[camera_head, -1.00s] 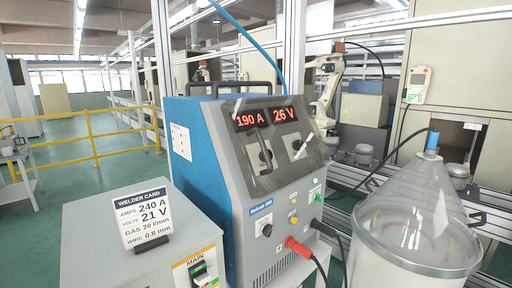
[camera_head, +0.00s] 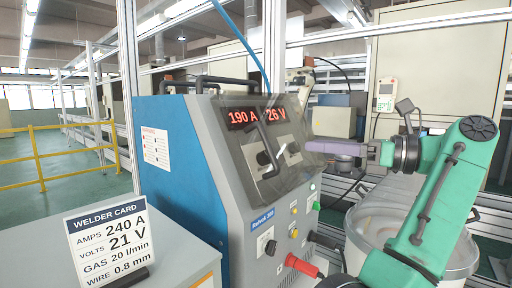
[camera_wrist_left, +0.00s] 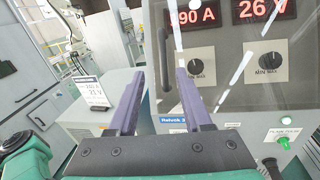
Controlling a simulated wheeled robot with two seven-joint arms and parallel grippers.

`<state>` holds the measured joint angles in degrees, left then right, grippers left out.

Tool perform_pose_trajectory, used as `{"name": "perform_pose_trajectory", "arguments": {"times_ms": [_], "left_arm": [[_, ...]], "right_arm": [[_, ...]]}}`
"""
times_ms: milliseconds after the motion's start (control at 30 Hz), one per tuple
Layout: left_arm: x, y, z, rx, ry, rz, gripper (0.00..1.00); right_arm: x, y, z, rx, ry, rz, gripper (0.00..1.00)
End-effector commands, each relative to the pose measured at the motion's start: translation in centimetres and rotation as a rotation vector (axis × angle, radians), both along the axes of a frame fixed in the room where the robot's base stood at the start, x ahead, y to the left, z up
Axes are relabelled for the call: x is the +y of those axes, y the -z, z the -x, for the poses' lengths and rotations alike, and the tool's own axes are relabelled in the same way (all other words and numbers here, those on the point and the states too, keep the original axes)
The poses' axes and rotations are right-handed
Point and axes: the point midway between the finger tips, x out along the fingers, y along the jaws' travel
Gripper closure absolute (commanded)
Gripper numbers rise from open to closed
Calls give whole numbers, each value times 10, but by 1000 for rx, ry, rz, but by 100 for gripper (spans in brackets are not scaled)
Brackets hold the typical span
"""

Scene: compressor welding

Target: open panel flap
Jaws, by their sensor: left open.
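The clear panel flap (camera_head: 284,184) covers the upper front of the blue-grey welder (camera_head: 183,165), over red displays and two knobs; it looks shut. Its black handle (camera_head: 268,150) stands near its left part. In the left wrist view, this upright handle (camera_wrist_left: 163,60) appears between my two purple fingers. My left gripper (camera_head: 314,146) is open and empty, to the right of the handle in the head view, with a gap visible. It also shows in the left wrist view (camera_wrist_left: 160,92). My right gripper is out of view.
A welder card (camera_head: 108,242) stands on a grey cabinet (camera_head: 180,262) at left, reading 240 A and 21 V. The welder displays read 190 A and 26 V. A red cable plug (camera_head: 302,265) sticks out below. A clear-topped drum (camera_head: 378,220) stands at right behind my arm.

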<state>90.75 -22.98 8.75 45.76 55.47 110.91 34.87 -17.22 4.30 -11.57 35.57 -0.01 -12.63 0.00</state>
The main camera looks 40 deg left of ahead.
Motion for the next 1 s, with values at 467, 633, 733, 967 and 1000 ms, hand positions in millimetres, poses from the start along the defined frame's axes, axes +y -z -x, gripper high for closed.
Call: {"name": "perform_pose_trajectory", "arguments": {"times_ms": [467, 633, 733, 967, 1000], "left_arm": [[112, 0, 33, 5, -7, -4, 50], [129, 1, 38, 7, -5, -6, 50], [131, 1, 38, 7, -4, -7, 50], [131, 1, 38, 7, -4, -7, 85], [131, 1, 38, 7, -4, -7, 100]], "right_arm": [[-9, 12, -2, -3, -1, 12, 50], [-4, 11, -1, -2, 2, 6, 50], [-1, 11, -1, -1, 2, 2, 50], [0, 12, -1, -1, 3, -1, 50], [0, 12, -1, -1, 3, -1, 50]]}}
